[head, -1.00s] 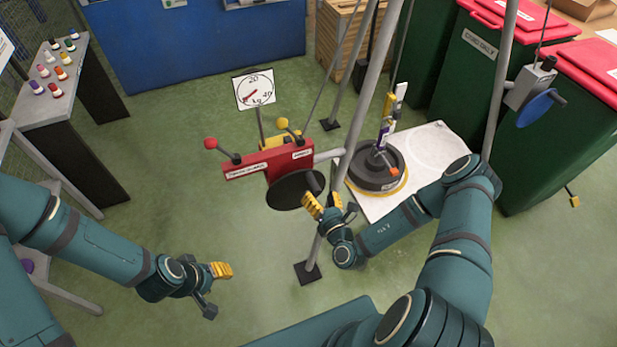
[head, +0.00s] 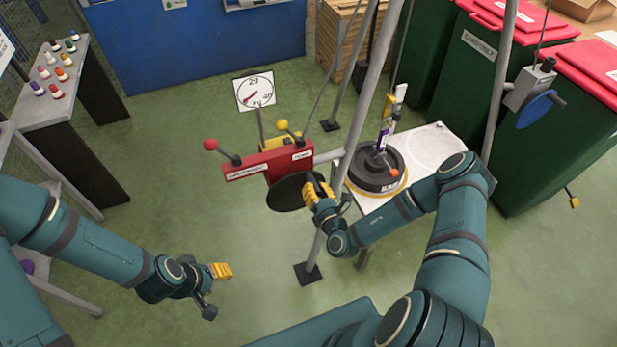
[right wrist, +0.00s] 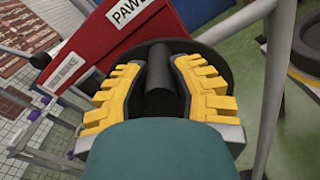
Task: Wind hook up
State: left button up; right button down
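The red winch box (head: 268,163) has a red-knobbed lever (head: 222,151), a yellow-knobbed lever (head: 290,132) and a label reading "PAW…" in the right wrist view. A black crank disc (head: 285,196) is on its near side. Its black handle (right wrist: 160,78) stands between the yellow fingers of my right gripper (head: 318,191), which are open with gaps on both sides. A hanging line of parts (head: 385,130), perhaps with the hook, meets the round black weight (head: 377,167); the hook itself is unclear. My left gripper (head: 221,272) is low, away from the winch; its opening is unclear.
A dial gauge (head: 254,91) stands behind the winch. Grey poles (head: 366,90) rise beside the crank. A white plate (head: 437,143) lies under the weight. The green floor at front left is clear.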

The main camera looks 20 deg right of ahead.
jog(key=shift+d+f+m+b, duration=0.3)
jog(key=shift+d+f+m, duration=0.15)
jog(key=shift+d+m, duration=0.35)
jog(key=shift+d+f+m+b, duration=0.25)
jog(key=shift+d+f+m, duration=0.2)
jog(key=shift+m, duration=0.55)
jog(key=shift+s, duration=0.1)
jog(key=shift+d+f+m+b, duration=0.5)
jog(key=shift+f+m, duration=0.25)
jog(key=shift+m, duration=0.25)
jog(key=shift+d+f+m+b, duration=0.25)
jog(key=shift+f+m+b, duration=0.15)
jog(key=shift+m, duration=0.4)
jog(key=shift+d+f+m+b, duration=0.2)
jog(key=shift+f+m+b, duration=0.4)
jog(key=shift+m, duration=0.3)
jog(key=shift+d+f+m+b, duration=0.15)
jog(key=shift+f+m+b, duration=0.3)
jog(key=shift+f+m, duration=0.35)
jog(key=shift+r, duration=0.1)
